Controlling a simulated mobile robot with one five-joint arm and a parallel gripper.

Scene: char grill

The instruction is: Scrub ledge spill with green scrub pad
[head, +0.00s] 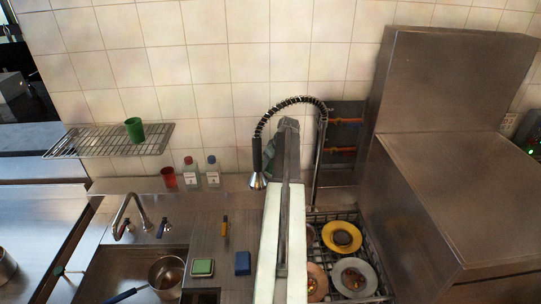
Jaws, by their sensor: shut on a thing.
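A green pad (203,267) with a pale edge lies flat on the steel counter, right of the sink. I cannot tell whether it is the scrub pad of the task. The steel ledge (225,183) runs along the foot of the tiled wall. No spill can be made out on its visible part; my arm covers a stretch of it. My arm rises from the bottom middle and reaches up toward the wall. The fingertips of my gripper and anything between them are hidden behind the arm.
A blue block (243,263) and a yellow-handled tool (225,229) lie on the counter. A red cup (168,177) and two bottles (190,172) stand on the ledge. A spray hose (257,155) hangs beside my arm. Plates (342,237) sit on the grate at right.

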